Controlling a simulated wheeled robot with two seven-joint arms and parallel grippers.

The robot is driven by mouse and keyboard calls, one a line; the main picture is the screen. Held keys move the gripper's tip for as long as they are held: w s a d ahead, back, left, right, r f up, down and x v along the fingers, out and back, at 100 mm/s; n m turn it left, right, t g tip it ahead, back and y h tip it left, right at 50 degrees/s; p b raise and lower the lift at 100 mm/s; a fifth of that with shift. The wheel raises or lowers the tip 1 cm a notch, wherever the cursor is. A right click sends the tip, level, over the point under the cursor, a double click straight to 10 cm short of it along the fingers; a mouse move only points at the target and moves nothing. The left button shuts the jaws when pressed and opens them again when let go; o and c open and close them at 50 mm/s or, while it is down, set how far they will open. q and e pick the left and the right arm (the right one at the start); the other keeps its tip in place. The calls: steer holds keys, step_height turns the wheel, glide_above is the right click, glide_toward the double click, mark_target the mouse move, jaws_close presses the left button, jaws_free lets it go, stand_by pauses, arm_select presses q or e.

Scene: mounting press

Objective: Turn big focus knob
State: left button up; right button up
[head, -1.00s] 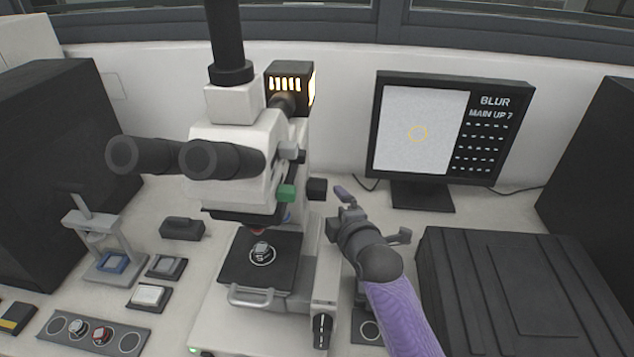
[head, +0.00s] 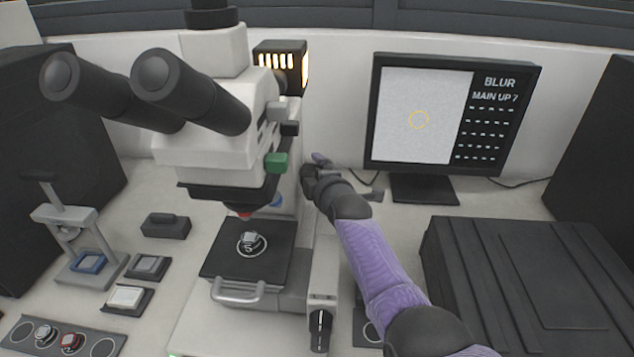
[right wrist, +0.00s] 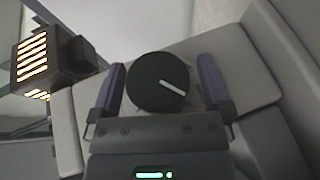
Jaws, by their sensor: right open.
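The white microscope (head: 222,140) stands left of centre in the head view, with a black stage (head: 262,262) holding a small round sample (head: 251,243). In the right wrist view a large round black knob (right wrist: 160,81) with a white pointer line sits on the microscope's pale side. My right gripper (right wrist: 165,85) is open, its purple fingers on either side of the knob with small gaps. In the head view my right gripper (head: 318,165) is at the microscope's right side, and the knob is hidden there. My left gripper is not in view.
A monitor (head: 490,165) at the back right reads "BLUR" and "MAIN UP 7". A black ribbed case (head: 520,275) stands at the right. The lit lamp housing (head: 281,68) is behind the microscope. A small press (head: 80,240) and trays are at the left.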

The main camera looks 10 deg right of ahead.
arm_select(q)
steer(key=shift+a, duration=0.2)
arm_select(e)
steer(key=shift+c, duration=1.3)
steer(key=c, duration=0.9)
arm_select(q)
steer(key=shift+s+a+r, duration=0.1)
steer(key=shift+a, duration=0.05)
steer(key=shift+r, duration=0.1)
